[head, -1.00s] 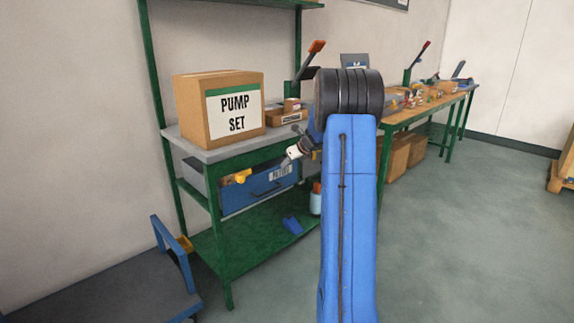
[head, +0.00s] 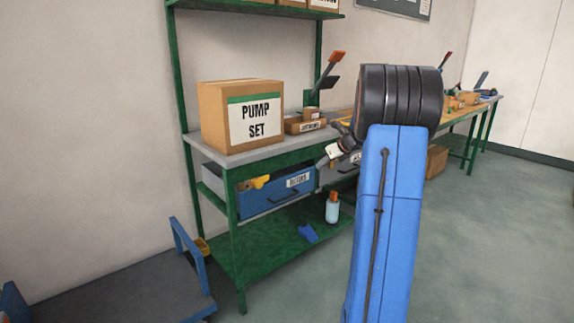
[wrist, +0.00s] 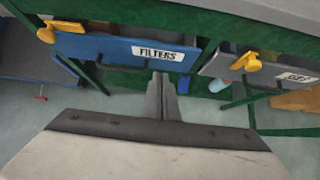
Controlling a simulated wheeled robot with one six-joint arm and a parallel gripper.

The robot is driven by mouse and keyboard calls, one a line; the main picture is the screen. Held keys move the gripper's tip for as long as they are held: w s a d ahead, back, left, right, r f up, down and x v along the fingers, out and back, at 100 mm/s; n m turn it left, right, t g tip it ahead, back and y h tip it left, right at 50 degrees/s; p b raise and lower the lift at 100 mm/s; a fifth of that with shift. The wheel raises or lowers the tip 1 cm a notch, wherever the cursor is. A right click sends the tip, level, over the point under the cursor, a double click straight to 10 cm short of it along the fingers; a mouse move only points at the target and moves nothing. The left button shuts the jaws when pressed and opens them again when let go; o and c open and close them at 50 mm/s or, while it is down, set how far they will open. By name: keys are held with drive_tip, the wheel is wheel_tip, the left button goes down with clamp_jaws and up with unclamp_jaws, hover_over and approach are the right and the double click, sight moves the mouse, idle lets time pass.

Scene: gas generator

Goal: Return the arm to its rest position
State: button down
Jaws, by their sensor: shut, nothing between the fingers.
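My blue arm, with its black ribbed joint, stands upright in the right half of the head view. My gripper (head: 324,161) shows small at the left of that joint, in front of the bench's drawers. In the wrist view my gripper (wrist: 162,95) has its two grey fingers together, with nothing between them. The fingers appear just below the label of the blue FILTERS drawer (wrist: 110,48); I cannot tell how far apart they are. Part of my wrist is hidden behind the joint in the head view.
The green bench (head: 238,225) carries a PUMP SET box (head: 215,118). The blue drawer (head: 265,198) is pulled out. A bottle (head: 332,208) stands on the lower shelf. A blue-handled trolley (head: 120,290) sits at left. Floor at right is clear.

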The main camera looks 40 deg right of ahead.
drive_tip(key=s+a+r+n+g, duration=0.1)
drive_tip(key=s+a+n, duration=0.45)
drive_tip(key=a, duration=0.55)
drive_tip(key=s+a+r+n+g+y, duration=0.15)
drive_tip(key=s+a+n, duration=0.35)
drive_tip(key=a, duration=0.6)
drive_tip(key=s+a+r+n+h, duration=0.15)
drive_tip(key=s+a+n, duration=0.35)
drive_tip(key=a, duration=0.5)
drive_tip(key=s+a+f+n, duration=0.2)
drive_tip(key=s+a+n, duration=0.2)
drive_tip(key=s+n, duration=0.2)
drive_tip(key=s+a+f+n+g, duration=0.1)
drive_tip(key=s+a+f+n, duration=0.2)
drive_tip(key=s+n, duration=0.4)
drive_tip(key=s+a+f+n, duration=0.2)
drive_tip(key=s+a+n, duration=0.3)
drive_tip(key=s, duration=0.6)
drive_tip(key=shift+s+a+f+n+g+h, duration=0.25)
drive_tip(key=shift+n+g+h, duration=0.15)
drive_tip(key=shift+n, duration=0.35)
